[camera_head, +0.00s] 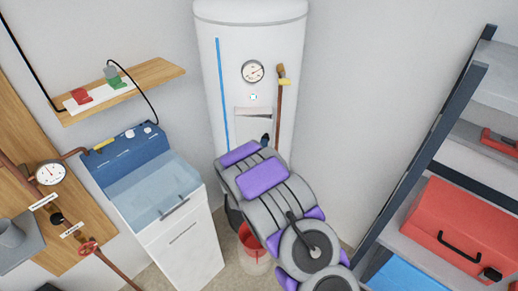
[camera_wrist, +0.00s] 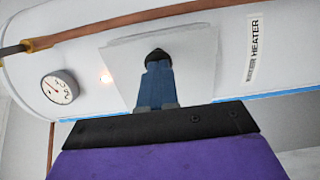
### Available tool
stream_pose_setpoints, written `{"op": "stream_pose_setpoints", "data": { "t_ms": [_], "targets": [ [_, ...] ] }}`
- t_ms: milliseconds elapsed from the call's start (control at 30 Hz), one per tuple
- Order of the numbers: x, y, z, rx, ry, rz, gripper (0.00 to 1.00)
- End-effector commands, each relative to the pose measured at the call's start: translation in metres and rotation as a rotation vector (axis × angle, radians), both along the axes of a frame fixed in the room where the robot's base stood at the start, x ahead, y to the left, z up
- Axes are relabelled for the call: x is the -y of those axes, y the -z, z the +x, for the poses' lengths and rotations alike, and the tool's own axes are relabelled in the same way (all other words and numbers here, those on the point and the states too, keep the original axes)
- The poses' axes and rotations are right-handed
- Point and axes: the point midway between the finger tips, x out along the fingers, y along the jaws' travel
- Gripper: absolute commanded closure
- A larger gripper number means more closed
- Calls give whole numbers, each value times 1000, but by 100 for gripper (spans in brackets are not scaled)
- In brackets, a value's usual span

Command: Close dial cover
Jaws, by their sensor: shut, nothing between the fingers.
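The white water heater (camera_head: 300,60) stands upright against the back wall. A pale square cover plate (camera_head: 253,111) is on its front below a small light, with a dark wedge showing under its edge. In the wrist view the plate (camera_wrist: 195,55) lies right behind my fingertips; how far it stands out from the heater is unclear. My gripper (camera_head: 265,140) is just below the plate in the head view. In the wrist view my gripper (camera_wrist: 156,56) is shut and empty, its dark tip over the plate; whether it touches cannot be told. Any dial under the plate is hidden.
A round gauge (camera_head: 253,71) and a copper pipe (camera_head: 279,110) are on the heater. A blue-topped washing unit (camera_head: 165,195) stands left, under a wooden shelf (camera_head: 155,75). A metal rack with a red toolbox (camera_head: 460,225) stands right. A red bucket (camera_head: 250,240) is partly behind my arm.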

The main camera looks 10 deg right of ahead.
Motion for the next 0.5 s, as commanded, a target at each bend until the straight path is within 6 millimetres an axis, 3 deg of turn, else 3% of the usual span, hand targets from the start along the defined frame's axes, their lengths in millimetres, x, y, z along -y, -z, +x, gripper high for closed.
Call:
{"op": "stream_pose_setpoints", "data": {
  "t_ms": [167, 500],
  "targets": [
    [12, 1, 9, 0, -90, -2, 100],
    [19, 0, 21, 2, -92, -1, 100]
  ]
}}
